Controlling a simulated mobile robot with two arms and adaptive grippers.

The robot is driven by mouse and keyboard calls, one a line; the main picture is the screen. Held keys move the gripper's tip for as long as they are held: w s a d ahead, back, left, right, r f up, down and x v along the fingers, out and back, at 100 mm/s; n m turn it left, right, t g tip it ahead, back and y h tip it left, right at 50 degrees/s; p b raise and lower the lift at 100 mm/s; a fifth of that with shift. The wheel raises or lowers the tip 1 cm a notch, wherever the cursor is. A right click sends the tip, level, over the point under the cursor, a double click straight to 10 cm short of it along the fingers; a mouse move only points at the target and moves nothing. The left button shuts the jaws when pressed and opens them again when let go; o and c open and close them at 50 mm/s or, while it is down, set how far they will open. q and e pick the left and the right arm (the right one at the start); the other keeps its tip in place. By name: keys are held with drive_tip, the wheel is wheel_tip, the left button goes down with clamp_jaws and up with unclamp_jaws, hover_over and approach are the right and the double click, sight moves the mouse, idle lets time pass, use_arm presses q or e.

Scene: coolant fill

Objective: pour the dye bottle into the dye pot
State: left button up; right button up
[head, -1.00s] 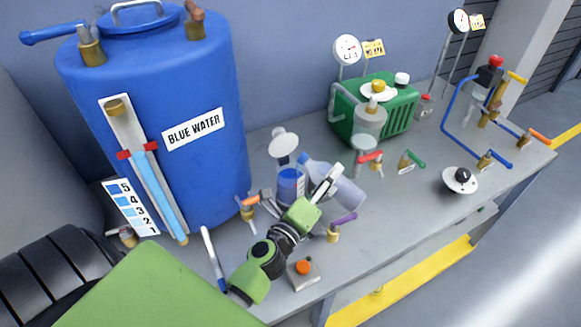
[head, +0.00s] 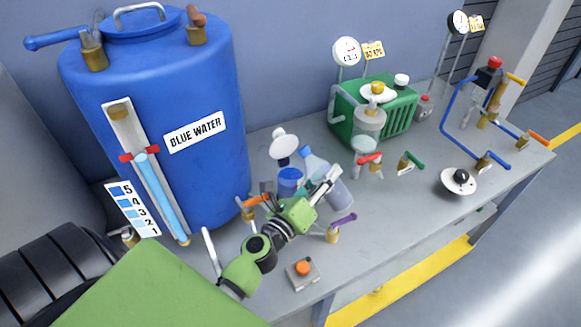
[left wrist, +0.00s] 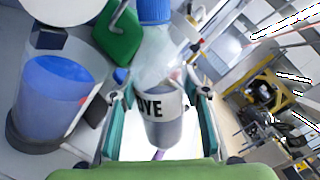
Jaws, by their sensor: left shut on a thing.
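The dye bottle (head: 314,166) is pale and translucent with a blue cap. In the left wrist view its label reads "DYE" (left wrist: 160,105), and grey-blue contents show in its lower part. My left gripper (head: 325,187) is shut on the bottle's body, with a finger on either side in the wrist view (left wrist: 158,108). The bottle leans, cap end toward the upper left, close to the dye pot. The dye pot (head: 289,183) is a clear vessel holding blue liquid; it also shows in the wrist view (left wrist: 55,95). My arm hides part of the pot's base.
The large "BLUE WATER" tank (head: 200,75) is at left. A purple-handled valve (head: 340,223) and an orange-button box (head: 303,271) are near the front edge.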

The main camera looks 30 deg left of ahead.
use_arm(q)
drive_tip(key=r+m+p, duration=0.1)
drive_tip(key=m, duration=0.1)
drive_tip(key=shift+r+m, duration=0.2)
drive_tip(key=shift+m, duration=0.1)
drive_tip(key=f+m, duration=0.1)
drive_tip(key=m, duration=0.1)
drive_tip(key=shift+d+f+m+b, duration=0.15)
drive_tip(key=shift+m+b, duration=0.15)
drive_tip(key=shift+m, duration=0.1)
drive_tip(key=shift+d+f+m, duration=0.1)
drive_tip(key=shift+f+m, duration=0.05)
drive_tip(key=shift+m, duration=0.45)
drive_tip(key=shift+d+r+m+p, duration=0.1)
drive_tip(key=shift+r+m+p, duration=0.3)
drive_tip(key=shift+m, duration=0.1)
drive_tip(key=shift+d+r+m+p, duration=0.15)
drive_tip(key=shift+m+p, duration=0.25)
drive_tip(key=shift+m, duration=0.4)
